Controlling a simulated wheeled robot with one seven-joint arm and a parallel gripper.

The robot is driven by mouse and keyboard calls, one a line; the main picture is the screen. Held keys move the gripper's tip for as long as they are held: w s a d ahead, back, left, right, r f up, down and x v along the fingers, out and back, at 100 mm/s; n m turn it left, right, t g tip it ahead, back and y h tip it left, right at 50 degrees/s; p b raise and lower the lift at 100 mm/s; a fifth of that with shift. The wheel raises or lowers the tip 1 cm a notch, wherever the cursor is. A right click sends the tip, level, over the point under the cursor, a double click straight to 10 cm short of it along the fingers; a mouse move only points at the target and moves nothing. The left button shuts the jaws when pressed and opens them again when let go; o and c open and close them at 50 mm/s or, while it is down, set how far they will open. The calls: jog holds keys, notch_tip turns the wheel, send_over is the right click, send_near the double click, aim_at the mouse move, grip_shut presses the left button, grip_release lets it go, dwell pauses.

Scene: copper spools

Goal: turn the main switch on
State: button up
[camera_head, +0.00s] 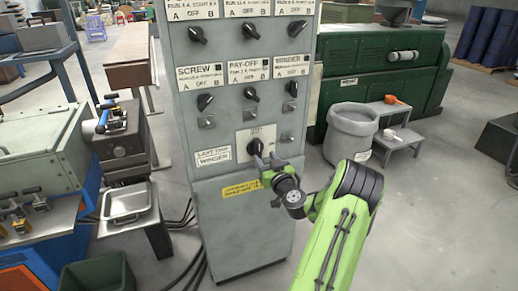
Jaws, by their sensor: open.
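A grey control cabinet (240,205) stands upright in the middle of the view. A lone black rotary knob (255,147) sits on a white plate low on its front face; the plate's lettering is too small to read. The knob's handle looks slanted. My gripper (266,166) is open at the end of my green arm, just below and right of this knob. Its fingers partly overlap the knob's lower edge, and I cannot tell whether they touch it.
Several labelled knobs, including SCREW (205,101), PAY-OFF (251,94) and WINDER (292,88), sit above. A grey bin (350,128) and small steps (398,138) stand right. A metal tray bench (126,203) stands left; cables lie by the cabinet's base.

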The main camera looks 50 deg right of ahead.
aim_at(259, 151)
jog(key=x, duration=0.5)
jog(key=shift+w, duration=0.1)
jog(key=shift+c, duration=0.3)
grip_shut()
